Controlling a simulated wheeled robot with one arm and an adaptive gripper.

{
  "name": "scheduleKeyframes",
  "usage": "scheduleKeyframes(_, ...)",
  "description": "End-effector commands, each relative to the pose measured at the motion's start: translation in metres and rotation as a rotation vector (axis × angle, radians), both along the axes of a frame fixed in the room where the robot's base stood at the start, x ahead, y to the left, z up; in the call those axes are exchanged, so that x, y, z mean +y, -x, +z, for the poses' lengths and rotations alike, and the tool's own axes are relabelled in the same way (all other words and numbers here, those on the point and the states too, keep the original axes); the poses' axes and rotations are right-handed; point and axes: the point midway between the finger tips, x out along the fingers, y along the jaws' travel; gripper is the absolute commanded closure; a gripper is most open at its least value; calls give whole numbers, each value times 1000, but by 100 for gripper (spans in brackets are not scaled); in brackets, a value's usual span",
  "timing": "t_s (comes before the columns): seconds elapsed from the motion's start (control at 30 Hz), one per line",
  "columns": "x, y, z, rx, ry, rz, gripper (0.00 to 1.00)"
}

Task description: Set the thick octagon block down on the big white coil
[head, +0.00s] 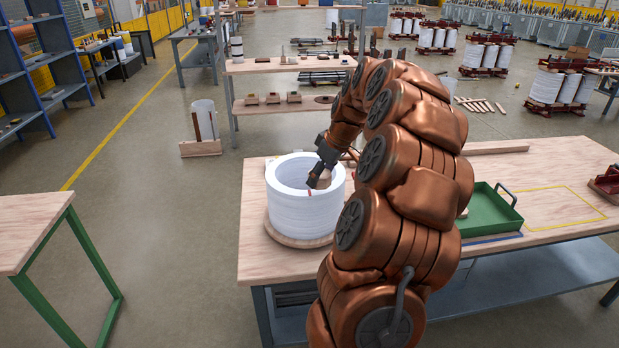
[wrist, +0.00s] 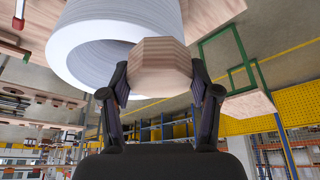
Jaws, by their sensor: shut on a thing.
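The big white coil (head: 300,205) stands upright on a round wooden base at the near left of the workbench. It also shows in the wrist view (wrist: 115,50), with its open bore facing the camera. The thick octagon block (wrist: 160,68) is light wood and sits between the two fingers of my gripper (wrist: 160,85) in the wrist view. My gripper is shut on it. In the head view my gripper (head: 318,180) is over the coil's top opening. The block is mostly hidden there, and whether it touches the coil cannot be told.
A green tray (head: 488,212) with a handle sits on the workbench (head: 530,165), right of my arm. A yellow outlined area (head: 565,207) beside it is empty. A green-framed table (head: 35,225) stands at the left, with floor between.

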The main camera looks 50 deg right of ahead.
Motion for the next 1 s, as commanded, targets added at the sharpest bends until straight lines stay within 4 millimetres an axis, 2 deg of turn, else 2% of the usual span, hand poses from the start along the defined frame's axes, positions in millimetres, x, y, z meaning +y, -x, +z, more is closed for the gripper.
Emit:
scheduleKeyframes(0.1,6,-19,1,1,0,2,74)
scheduleKeyframes(0.27,9,-31,-1,-1,2,1,74)
scheduleKeyframes(0.43,10,-32,-9,0,0,1,74)
scheduleKeyframes(0.7,10,-32,-36,1,-3,1,74)
scheduleKeyframes(1.0,9,-32,-39,-1,0,1,74)
